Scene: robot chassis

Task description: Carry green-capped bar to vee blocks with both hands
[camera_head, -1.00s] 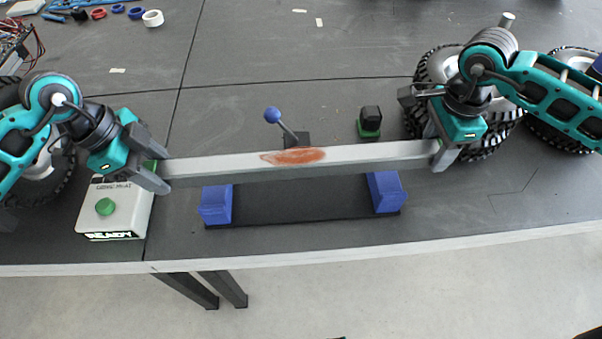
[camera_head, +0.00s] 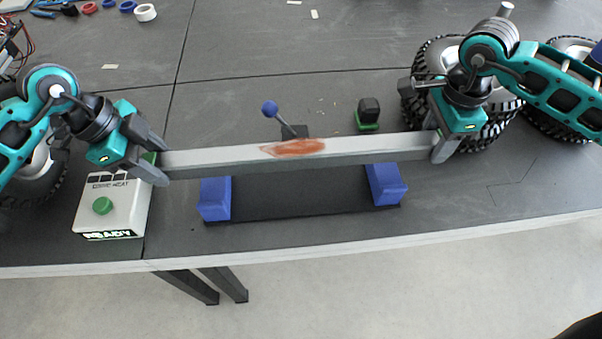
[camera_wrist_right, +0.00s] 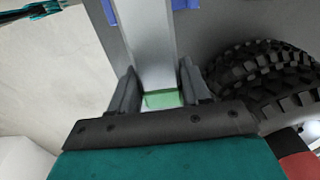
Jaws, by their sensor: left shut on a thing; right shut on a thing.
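The grey bar (camera_head: 220,158) with a reddish-brown patch on its side spans between my two grippers in the head view. My left gripper (camera_head: 158,162) is shut on its left end. My right gripper (camera_head: 440,146) is shut on its right end. In the right wrist view the bar (camera_wrist_right: 150,45) lies between the fingers (camera_wrist_right: 160,92), and its green cap (camera_wrist_right: 162,99) shows near the palm. Two blue vee blocks, the left one (camera_head: 215,200) and the right one (camera_head: 386,187), stand on a dark base plate (camera_head: 300,198) in front of the bar. Their notches are hard to make out.
A white box with a green button (camera_head: 115,212) stands under my left gripper. A blue-knobbed lever (camera_head: 270,108) and a black-and-green piece (camera_head: 368,113) stand behind the bar. A large black wheel (camera_head: 432,68) is by my right gripper. Rings and tools lie at the back left.

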